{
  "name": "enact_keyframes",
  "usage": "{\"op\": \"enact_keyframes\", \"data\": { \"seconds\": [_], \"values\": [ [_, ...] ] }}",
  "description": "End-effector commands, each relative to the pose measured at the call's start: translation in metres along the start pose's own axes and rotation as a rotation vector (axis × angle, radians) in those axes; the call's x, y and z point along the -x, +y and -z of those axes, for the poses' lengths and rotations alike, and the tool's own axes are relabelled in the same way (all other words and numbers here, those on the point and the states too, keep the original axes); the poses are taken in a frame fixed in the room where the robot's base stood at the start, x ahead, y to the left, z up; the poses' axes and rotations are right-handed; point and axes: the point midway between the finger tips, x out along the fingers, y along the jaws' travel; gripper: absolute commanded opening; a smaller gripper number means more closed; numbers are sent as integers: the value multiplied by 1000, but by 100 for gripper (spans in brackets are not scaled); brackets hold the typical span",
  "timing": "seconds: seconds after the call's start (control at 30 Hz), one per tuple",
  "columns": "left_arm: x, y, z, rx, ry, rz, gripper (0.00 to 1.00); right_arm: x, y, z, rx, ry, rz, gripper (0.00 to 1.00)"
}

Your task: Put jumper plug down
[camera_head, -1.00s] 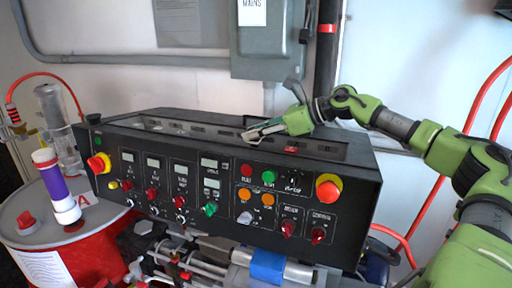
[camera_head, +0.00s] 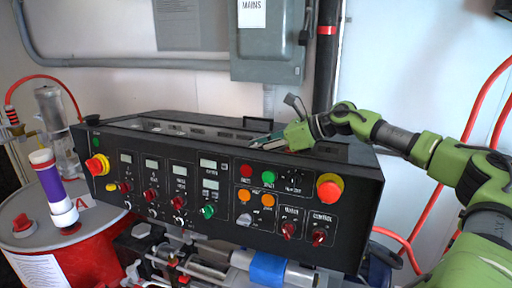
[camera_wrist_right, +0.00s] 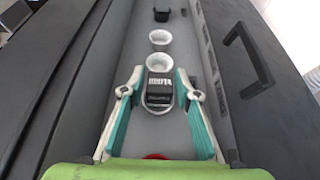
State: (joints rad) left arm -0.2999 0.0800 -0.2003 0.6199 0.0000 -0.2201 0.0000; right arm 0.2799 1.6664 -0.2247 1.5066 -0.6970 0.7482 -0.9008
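The jumper plug (camera_wrist_right: 158,92) is a small dark block with a pale label. In the right wrist view it sits in a white-rimmed holder in the recessed top of the black console (camera_head: 150,195). My right gripper (camera_wrist_right: 159,78) is open around it, with a teal-padded finger on each side and a visible gap to the plug. In the head view my right gripper (camera_head: 262,143) is low over the console's top, and the plug cannot be made out there. My left gripper is not in view.
Two empty white cups (camera_wrist_right: 160,62) (camera_wrist_right: 160,38) and another black block (camera_wrist_right: 162,13) lie in line beyond the plug. A red part (camera_wrist_right: 155,157) shows near the gripper's palm. A black handle (camera_wrist_right: 248,62) stands to the right. A red drum (camera_head: 85,262) stands left of the console.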

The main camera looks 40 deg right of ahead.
Motion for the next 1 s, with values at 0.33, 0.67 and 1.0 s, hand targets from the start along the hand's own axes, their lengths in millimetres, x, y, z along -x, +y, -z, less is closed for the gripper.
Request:
{"op": "enact_keyframes", "data": {
  "seconds": [0.33,0.67,1.0],
  "values": [
    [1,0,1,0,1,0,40,0,0,-1,0,0,0,38],
    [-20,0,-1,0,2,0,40,13,-1,0,4,1,2,38],
    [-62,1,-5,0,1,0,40,65,-1,-1,4,-4,6,38]
  ]
}}
